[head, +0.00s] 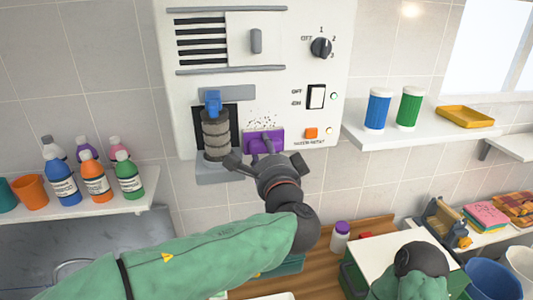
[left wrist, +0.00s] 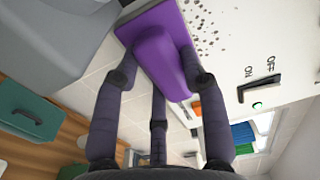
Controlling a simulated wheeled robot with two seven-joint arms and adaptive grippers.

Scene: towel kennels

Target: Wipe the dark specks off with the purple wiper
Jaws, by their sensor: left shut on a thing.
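The purple wiper (head: 262,142) is flat against or very close to the white wall panel (head: 305,60), just below a patch of dark specks (head: 262,120). The specks (left wrist: 203,28) also show beside the purple wiper (left wrist: 160,45) in the left wrist view. My left gripper (head: 264,160) is shut on the wiper's handle from below. In the left wrist view, the fingers of my left gripper (left wrist: 165,75) sit on both sides of the handle. My right gripper is not in view; a green-sleeved arm part of mine shows at the lower right.
Left of the wiper, a grey ribbed cylinder (head: 216,135) with a blue top stands in a recess. A switch (head: 316,96), knob (head: 320,47) and orange button (head: 310,133) lie right. Shelves hold bottles (head: 95,177) at left and blue (head: 377,108) and green canisters (head: 409,107) at right.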

